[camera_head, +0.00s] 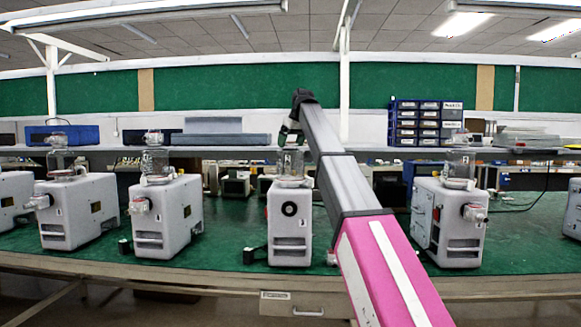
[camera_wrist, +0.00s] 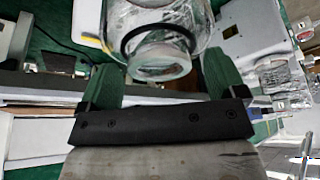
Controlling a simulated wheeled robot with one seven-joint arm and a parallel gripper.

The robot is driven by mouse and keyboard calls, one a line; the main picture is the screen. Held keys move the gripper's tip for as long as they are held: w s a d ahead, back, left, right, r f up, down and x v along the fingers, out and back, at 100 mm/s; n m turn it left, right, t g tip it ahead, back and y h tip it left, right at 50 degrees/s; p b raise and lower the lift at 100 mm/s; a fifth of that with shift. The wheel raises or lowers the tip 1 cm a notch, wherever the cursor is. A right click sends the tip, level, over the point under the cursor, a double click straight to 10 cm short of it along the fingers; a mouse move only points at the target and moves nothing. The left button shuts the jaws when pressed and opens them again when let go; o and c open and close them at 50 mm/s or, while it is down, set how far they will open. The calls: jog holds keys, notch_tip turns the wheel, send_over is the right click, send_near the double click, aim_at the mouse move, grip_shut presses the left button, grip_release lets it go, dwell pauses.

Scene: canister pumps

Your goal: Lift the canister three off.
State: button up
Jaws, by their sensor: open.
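Clear canisters sit on top of white pump units in a row on the green bench. One canister (camera_head: 290,165) stands on the middle pump (camera_head: 289,225), directly below my gripper (camera_head: 289,136). I cannot read a number that marks canister three. In the wrist view, my gripper (camera_wrist: 163,68) is open, with green fingers on either side of a clear canister (camera_wrist: 160,45) with a dark ring and round end. Whether the fingers touch it I cannot tell. The lower part of the canister is cut off by the picture's top edge.
A shelf behind holds a blue drawer rack (camera_head: 425,122) and grey cases (camera_head: 215,133). A drawer (camera_head: 291,303) is under the bench's front edge.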

jog(key=c, duration=1.4)
jog(key=shift+r, duration=0.1)
